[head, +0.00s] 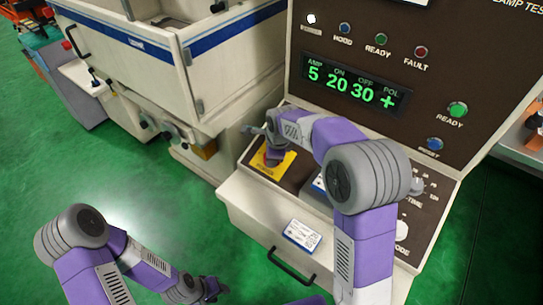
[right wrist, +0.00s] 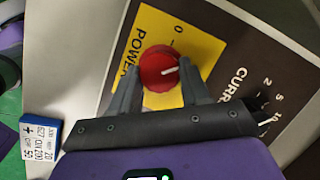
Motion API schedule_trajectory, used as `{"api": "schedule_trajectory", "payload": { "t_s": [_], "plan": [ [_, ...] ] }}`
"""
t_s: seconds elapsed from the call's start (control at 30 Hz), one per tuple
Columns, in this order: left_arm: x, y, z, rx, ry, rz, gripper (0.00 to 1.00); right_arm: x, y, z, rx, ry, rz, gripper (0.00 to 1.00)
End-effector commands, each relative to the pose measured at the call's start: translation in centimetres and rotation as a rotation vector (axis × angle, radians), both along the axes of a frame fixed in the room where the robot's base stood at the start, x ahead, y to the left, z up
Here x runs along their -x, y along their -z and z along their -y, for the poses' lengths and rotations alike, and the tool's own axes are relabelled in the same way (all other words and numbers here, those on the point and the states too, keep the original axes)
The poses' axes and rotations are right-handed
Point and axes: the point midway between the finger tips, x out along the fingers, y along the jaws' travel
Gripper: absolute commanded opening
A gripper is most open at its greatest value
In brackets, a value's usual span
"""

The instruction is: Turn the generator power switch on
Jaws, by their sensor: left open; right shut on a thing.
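The generator power switch is a red knob (right wrist: 158,68) on a yellow plate (right wrist: 153,25) marked POWER and 0, in the right wrist view. My right gripper (right wrist: 165,85) has a finger on each side of the knob and is shut on it. A white line on the knob points to the right in that view, not straight at the 0. In the head view the yellow plate (head: 286,164) shows on the console's sloped panel; my right gripper (head: 268,150) covers most of the knob. My left gripper (head: 212,291) is open and empty, low over the green floor.
The console's display (head: 354,85) is lit with green figures, above the sloped panel. A small blue-edged card block (head: 302,235) lies on the console's front ledge, above a dark handle (head: 291,268). A CURRENT dial sits right of the knob. A white machine tank (head: 215,60) stands at left.

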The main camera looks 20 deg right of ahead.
Motion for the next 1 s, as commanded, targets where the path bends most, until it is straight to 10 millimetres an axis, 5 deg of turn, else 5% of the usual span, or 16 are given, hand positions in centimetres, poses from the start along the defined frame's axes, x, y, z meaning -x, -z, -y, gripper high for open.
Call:
{"api": "schedule_trajectory", "payload": {
  "t_s": [0.6,1.0],
  "plan": [
    [0.0,-2.1,0.0,0.0,0.0,0.0,0.43,0.3,-0.2,-0.2,-0.111,0.513,0.149,0.16],
    [0.0,-3.6,0.0,0.0,0.0,0.0,0.43,0.4,0.0,-0.3,-0.153,0.687,0.2,0.16]
  ]
}}
